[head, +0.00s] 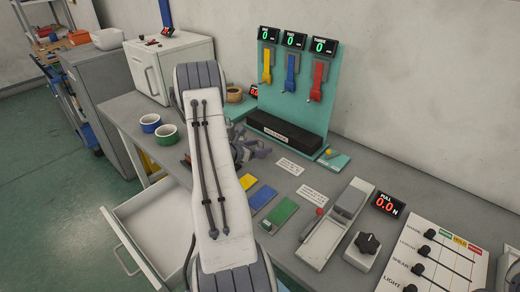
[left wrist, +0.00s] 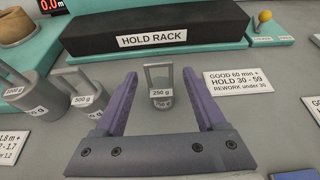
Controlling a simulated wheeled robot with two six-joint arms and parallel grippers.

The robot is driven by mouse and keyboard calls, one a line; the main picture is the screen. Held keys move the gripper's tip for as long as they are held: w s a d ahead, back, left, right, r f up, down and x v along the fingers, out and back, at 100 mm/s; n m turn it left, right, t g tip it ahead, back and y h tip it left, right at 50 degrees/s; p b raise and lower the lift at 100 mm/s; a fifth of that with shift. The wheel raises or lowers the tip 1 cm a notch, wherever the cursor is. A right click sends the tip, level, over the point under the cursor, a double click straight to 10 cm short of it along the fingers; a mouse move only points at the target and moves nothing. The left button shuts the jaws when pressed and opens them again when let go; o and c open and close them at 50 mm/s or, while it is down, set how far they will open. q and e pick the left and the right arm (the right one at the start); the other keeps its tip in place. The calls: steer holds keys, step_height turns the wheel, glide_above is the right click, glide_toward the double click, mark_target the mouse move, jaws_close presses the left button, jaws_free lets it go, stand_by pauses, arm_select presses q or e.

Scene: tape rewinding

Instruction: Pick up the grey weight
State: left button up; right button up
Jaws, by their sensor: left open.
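Grey weights with loop handles stand on the bench in the left wrist view. The small 250 g weight (left wrist: 161,97) is upright at the middle, below the hold rack. The 500 g weight (left wrist: 88,101) and a larger weight (left wrist: 30,98) stand to its left. My left gripper (left wrist: 160,74) is open, with its fingers on either side of the 250 g weight in the picture; I cannot tell if they touch it. In the head view my left gripper (head: 252,149) is low over the bench, and my arm hides most of the weights. My right gripper is not in view.
The black hold rack (head: 285,130) stands behind, under a teal board (head: 333,92) with yellow, blue and red hanging tools. Coloured pads (head: 279,215) and a control panel (head: 433,258) lie right. A drawer (head: 150,222) is open below.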

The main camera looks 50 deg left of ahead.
arm_select(q)
steer(key=shift+w+f, duration=0.2)
steer(key=shift+w, duration=0.15)
jaws_close()
steer(key=shift+r, duration=0.1)
steer(key=shift+a+r, duration=0.1)
steer(key=shift+r, duration=0.35)
steer(key=r, duration=0.1)
steer(key=r+b, duration=0.1)
steer(key=d+r, duration=0.1)
steer(key=shift+w+r, duration=0.25)
steer(key=shift+r, duration=0.1)
steer(key=w+d+r+b, duration=0.2)
steer(key=d+r, duration=0.4)
steer(key=d, duration=0.4)
steer(key=shift+w+r+b, duration=0.15)
steer(key=shift+w+b, duration=0.15)
steer(key=shift+w, duration=0.5)
